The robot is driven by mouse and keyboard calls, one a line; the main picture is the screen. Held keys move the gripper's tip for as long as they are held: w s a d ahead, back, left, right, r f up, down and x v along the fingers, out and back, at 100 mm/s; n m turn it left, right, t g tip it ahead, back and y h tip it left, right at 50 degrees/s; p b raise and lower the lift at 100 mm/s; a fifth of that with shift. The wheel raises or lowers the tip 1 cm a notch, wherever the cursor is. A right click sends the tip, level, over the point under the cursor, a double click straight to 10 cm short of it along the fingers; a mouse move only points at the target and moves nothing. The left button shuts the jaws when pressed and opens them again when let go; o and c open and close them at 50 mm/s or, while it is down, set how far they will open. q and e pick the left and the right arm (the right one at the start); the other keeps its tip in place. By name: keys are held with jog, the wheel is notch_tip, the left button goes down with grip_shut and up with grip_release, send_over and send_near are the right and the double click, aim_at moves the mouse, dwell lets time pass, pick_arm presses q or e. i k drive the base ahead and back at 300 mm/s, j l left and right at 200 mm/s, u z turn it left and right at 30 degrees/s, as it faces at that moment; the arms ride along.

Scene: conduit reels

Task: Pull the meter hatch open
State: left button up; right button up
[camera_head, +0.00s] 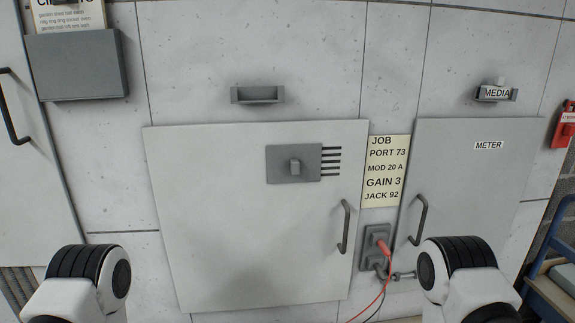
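The meter hatch (470,180) is a light grey panel on the right of the wall, with a "METER" label near its top. It looks shut. Its dark bar handle (419,220) stands upright along its left edge, and nothing holds it. My arm links show at the bottom left and bottom right corners. The right link covers the lower part of the hatch. Neither gripper is in view.
A larger hatch (230,220) with a handle (345,227) and a switch plate (293,164) is left of a job card (385,171). A socket (374,245) with a red plug and cables sits between the hatches. A blue cart (555,270) stands at far right.

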aim_at(465, 176)
jog(key=z, duration=1.1)
